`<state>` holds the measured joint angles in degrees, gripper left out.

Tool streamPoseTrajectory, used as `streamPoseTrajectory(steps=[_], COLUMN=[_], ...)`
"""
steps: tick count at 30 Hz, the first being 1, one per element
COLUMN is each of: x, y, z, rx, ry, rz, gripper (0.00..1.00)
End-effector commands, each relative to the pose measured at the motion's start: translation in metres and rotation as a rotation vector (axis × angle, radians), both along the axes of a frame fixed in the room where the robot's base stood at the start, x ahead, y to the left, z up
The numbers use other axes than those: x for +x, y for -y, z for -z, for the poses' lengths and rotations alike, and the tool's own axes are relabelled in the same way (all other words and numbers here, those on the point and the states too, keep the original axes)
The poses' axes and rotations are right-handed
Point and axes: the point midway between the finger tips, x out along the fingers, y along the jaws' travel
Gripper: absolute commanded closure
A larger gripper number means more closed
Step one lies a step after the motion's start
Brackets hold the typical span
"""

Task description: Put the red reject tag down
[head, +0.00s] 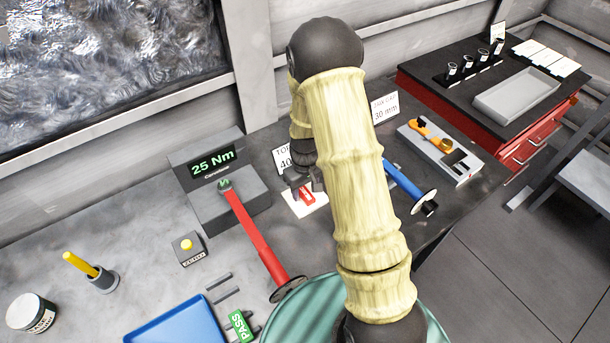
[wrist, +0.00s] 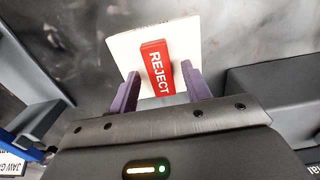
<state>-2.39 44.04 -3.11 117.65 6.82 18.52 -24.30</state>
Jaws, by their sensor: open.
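The red reject tag (wrist: 157,68) lies on a white card (wrist: 125,46) on the dark bench, its word REJECT readable in the wrist view. It also shows in the head view (head: 307,197), partly hidden by my gripper. My gripper (wrist: 160,85) is open, with one purple finger on each side of the tag's near end and a visible gap to each. In the head view my gripper (head: 303,180) is low over the white card (head: 295,207). My arm hides part of the bench behind it.
Left of the card stand a tester reading 25 Nm (head: 213,162) and a red-handled torque wrench (head: 254,235). A blue-handled tool (head: 403,182) lies to the right. A green PASS tag (head: 240,325) is beside the blue tray (head: 180,329). A red cabinet (head: 470,112) stands at back right.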

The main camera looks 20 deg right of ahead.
Motion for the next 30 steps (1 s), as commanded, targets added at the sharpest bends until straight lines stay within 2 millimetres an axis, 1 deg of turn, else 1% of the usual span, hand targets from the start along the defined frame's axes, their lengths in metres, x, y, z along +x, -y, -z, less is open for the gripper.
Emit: streamPoseTrajectory(steps=[5, 18, 21, 25, 30], x=[0.001, 0.001, 0.001, 0.000, 0.000], y=[0.000, 0.000, 0.000, 0.000, 0.000], z=[-0.019, -0.094, -0.108, -0.116, -0.117], rx=[0.000, -0.001, 0.000, -0.001, -0.001], ry=[0.005, 0.007, 0.005, 0.001, 0.000], rz=[0.000, 0.000, 0.000, 0.000, 0.000], gripper=[0.52, 0.52, 0.52, 0.52, 0.52])
